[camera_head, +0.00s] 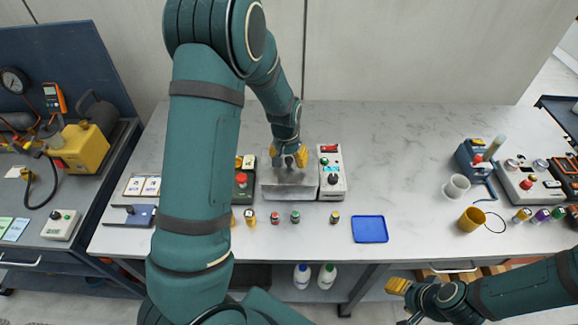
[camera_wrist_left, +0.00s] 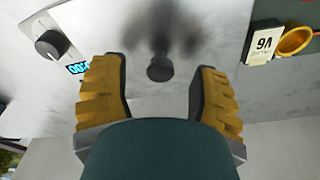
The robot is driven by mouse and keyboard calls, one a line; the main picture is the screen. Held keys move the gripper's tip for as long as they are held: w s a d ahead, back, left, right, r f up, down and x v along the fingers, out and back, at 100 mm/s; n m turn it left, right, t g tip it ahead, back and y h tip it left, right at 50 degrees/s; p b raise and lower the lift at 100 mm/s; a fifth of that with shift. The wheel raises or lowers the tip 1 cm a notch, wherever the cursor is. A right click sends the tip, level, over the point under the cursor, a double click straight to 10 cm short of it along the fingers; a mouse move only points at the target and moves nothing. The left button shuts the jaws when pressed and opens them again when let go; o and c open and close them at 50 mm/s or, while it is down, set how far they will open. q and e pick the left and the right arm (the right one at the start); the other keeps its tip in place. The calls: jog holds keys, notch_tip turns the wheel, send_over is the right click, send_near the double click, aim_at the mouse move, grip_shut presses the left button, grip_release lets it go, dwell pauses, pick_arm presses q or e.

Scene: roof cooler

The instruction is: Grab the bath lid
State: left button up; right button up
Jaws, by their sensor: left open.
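The bath lid (camera_head: 290,176) is a flat silver metal cover on a box-shaped bath between two control units. In the left wrist view the lid (camera_wrist_left: 215,60) fills the middle and carries a dark round knob (camera_wrist_left: 160,68). My left gripper (camera_head: 289,158) is above the lid, hiding the knob in the head view. Its yellow-padded fingers (camera_wrist_left: 158,95) are apart, one on each side of the knob in the picture, with nothing held. My right gripper (camera_head: 398,286) is in front of the table, low at the right; its opening is unclear.
A white control box (camera_head: 332,174) with a dial stands right of the bath, and a dark unit with a red button (camera_head: 241,181) stands left. Several small vials stand in front. A blue tray (camera_head: 370,229) lies to the right, with clear tabletop (camera_head: 410,160) behind it.

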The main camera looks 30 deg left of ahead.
pick_arm(q)
jog(key=shift+w+f, duration=0.1)
jog(key=shift+f, duration=0.45)
grip_shut()
jog(key=shift+r, duration=0.1)
